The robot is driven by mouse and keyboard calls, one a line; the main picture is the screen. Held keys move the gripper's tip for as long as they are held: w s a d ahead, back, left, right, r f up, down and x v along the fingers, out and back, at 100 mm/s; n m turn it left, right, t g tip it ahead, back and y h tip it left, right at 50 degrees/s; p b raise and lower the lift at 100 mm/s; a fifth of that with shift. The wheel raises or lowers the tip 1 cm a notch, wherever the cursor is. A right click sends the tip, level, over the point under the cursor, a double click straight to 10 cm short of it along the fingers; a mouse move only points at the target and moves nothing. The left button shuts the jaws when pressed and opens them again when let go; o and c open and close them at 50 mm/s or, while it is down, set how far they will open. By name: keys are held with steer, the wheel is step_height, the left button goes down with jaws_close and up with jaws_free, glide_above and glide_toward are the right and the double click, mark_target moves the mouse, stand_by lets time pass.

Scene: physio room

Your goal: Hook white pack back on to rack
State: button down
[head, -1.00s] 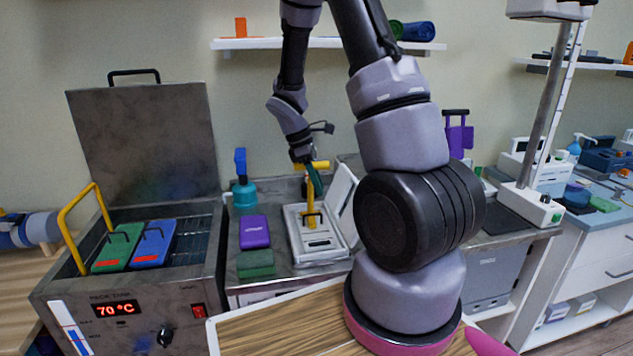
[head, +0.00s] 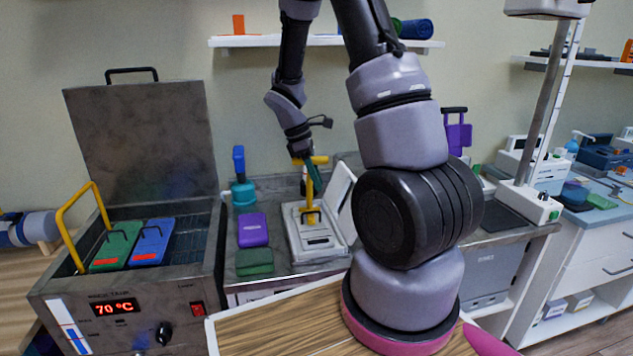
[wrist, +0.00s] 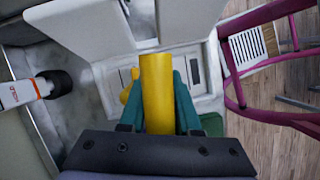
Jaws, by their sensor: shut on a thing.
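My gripper (head: 313,179) has teal fingers and is shut on a yellow T-handled tool (head: 311,198). The tool also shows between the fingers in the wrist view (wrist: 157,90). It stands nearly upright over a white case (head: 338,252) on the counter. Its lower end is at a dark loop handle within the case; I cannot tell whether it is hooked on. A pale piece under it may be the white pack, not clearly distinguishable from the case. The rack, with a yellow handle (head: 65,210), is in the open steel tank at left, carrying a green pack (head: 112,248) and a blue pack (head: 152,243).
The tank's lid (head: 140,140) stands raised behind it. Slots right of the blue pack look empty. The case's raised lid (head: 339,195) is close right of the gripper.

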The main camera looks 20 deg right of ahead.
steer(key=shift+r, duration=1.35)
steer(key=shift+r, duration=2.35)
steer(key=w+a, duration=0.5)
steer(key=a, duration=0.6)
steer(key=w+a, duration=0.5)
steer(key=a, duration=0.7)
steer(key=w+a, duration=0.5)
steer(key=a, duration=0.6)
steer(key=shift+a, duration=0.3)
steer(key=shift+s, duration=0.1)
